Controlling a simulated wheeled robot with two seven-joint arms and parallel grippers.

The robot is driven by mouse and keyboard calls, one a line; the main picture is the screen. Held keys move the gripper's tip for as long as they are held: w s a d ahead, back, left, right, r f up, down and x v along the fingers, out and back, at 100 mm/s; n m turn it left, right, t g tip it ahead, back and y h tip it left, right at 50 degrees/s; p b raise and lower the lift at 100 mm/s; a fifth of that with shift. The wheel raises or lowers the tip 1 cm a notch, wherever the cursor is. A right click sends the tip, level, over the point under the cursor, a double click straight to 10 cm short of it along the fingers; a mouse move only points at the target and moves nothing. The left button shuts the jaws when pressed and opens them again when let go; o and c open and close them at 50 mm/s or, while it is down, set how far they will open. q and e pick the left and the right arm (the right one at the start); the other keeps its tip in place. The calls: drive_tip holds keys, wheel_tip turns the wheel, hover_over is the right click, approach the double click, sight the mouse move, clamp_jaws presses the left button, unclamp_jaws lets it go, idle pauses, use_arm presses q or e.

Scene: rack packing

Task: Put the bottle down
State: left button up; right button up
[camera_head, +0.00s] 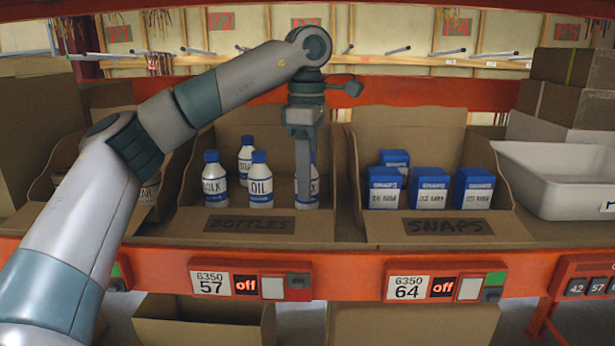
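My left gripper (304,185) points straight down into the right part of the bottles bin (190,222). One finger shows edge-on in front of a white bottle with a blue cap and blue bands (314,190). The finger hides the middle of this bottle. The other finger is hidden, so I cannot tell whether they grip it. The bottle looks upright, with its base near the bin floor. To its left stand a bottle marked OIL (260,186), another behind it (245,160), and one with a partly readable label (214,184). My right gripper is out of view.
The snaps bin (380,228) with several blue and white boxes (429,190) is to the right. A white tub (530,180) and stacked cartons (570,100) are further right. The orange shelf edge (345,270) runs along the front.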

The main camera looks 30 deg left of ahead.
use_arm(q)
drive_tip(key=shift+o, duration=0.9)
drive_tip(key=shift+r, duration=0.1)
wheel_tip(320, 180, up, 12)
drive_tip(key=shift+r, duration=0.1)
drive_tip(key=shift+f, duration=0.2)
idle(4.3)
